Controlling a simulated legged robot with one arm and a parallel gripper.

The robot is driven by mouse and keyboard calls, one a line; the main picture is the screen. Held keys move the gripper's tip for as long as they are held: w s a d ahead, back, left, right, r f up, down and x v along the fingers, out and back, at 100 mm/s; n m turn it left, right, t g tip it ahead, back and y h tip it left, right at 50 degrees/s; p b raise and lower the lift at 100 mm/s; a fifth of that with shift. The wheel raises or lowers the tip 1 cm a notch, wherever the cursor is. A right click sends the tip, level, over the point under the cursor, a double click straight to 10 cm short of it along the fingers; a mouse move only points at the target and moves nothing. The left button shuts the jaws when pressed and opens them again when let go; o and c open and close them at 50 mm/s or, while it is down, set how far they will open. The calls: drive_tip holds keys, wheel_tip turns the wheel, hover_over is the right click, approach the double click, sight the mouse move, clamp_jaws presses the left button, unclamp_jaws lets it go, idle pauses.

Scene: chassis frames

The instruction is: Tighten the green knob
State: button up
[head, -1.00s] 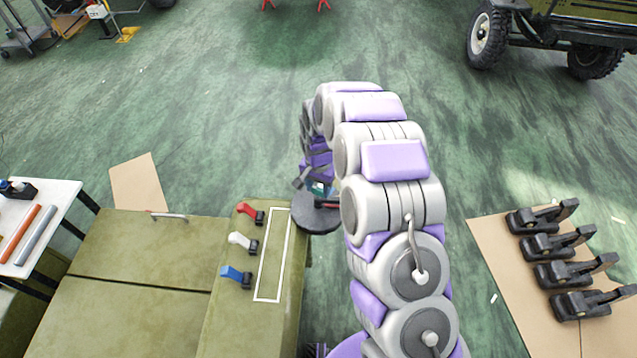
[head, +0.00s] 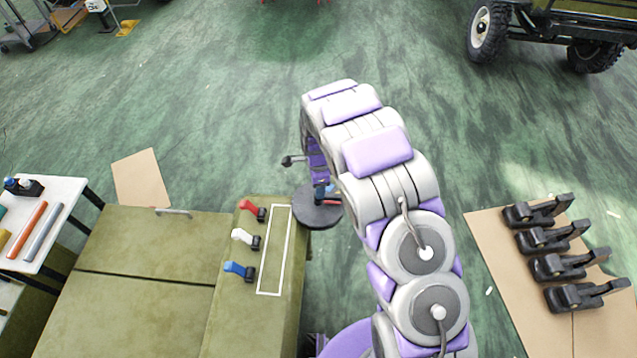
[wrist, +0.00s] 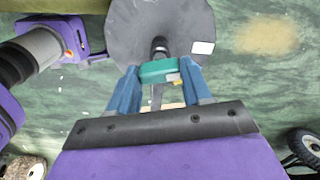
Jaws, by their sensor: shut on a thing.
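The green knob (wrist: 160,71) is in the wrist view, between the two blue fingers of my gripper (wrist: 162,78). My gripper is shut on it. Behind the knob is a dark post on a round dark grey disc (wrist: 125,30). In the head view the disc (head: 313,212) sits at the right edge of the olive cabinet, and my arm hides the knob and most of the gripper there.
Red (head: 252,209), white (head: 245,238) and blue (head: 239,270) levers stand on the olive cabinet (head: 140,300) to the left. Several black clamps (head: 545,240) lie on cardboard at the right. A white table (head: 50,200) stands at far left.

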drive_tip(key=shift+w+r+m, duration=0.1)
drive_tip(key=shift+w+m, duration=0.05)
drive_tip(key=shift+m, duration=1.25)
drive_tip(key=shift+a, duration=0.1)
drive_tip(key=o, duration=1.1)
drive_tip(key=shift+a, duration=0.1)
drive_tip(key=shift+c, duration=0.2)
wheel_tip(320, 180, up, 17)
drive_tip(key=p, duration=0.1)
drive_tip(key=shift+r, duration=0.1)
